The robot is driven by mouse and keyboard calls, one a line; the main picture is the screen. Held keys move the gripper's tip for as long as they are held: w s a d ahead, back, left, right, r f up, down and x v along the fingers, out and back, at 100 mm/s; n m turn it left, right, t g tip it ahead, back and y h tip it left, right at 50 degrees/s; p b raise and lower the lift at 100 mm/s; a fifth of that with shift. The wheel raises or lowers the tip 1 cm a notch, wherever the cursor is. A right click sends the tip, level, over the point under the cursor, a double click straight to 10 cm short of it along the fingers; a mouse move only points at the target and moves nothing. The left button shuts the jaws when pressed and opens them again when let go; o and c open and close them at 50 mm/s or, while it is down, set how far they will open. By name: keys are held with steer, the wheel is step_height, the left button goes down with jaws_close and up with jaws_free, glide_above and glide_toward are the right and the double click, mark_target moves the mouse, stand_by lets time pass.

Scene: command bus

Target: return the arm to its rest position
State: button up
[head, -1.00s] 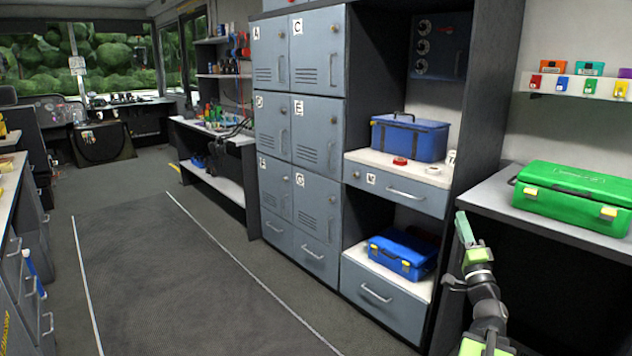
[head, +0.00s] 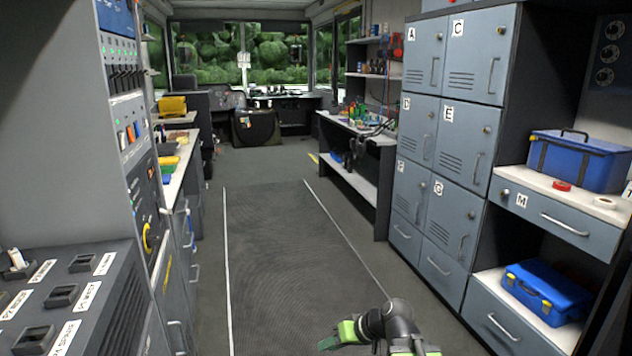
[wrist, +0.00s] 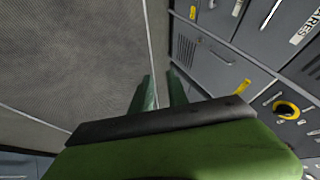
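My arm (head: 398,322) shows at the bottom of the head view, right of centre. It is folded low, with my gripper (head: 330,343) pointing left over the floor mat, partly cut off by the lower edge. In the wrist view my gripper (wrist: 161,77) shows two green fingers with a narrow gap between them. Floor shows through the gap, and nothing is held. The fingers touch nothing that I can see.
Grey lockers (head: 452,130) and an open shelf with two blue toolboxes (head: 580,160) stand on the right. A control panel (head: 130,120) and a switch console (head: 70,290) stand close on the left. The floor mat (head: 285,250) between them is clear.

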steer(key=s+d+f+m+g+h+p, duration=0.1)
steer(key=s+d+f+m+g+h, duration=0.1)
steer(key=s+d+h, duration=0.35)
steer(key=s+d+f+m+g+h+p, duration=0.1)
steer(key=s+d+f+m+g+h, duration=0.15)
steer(key=d, duration=0.55)
step_height(320, 180, up, 30)
steer(key=p, duration=2.9)
steer(key=shift+w+a+f+n+y, duration=0.15)
steer(key=shift+w+a+n+y, duration=0.05)
steer(key=shift+a+n+y, duration=0.2)
steer(key=shift+t, duration=0.25)
steer(key=shift+d, duration=0.1)
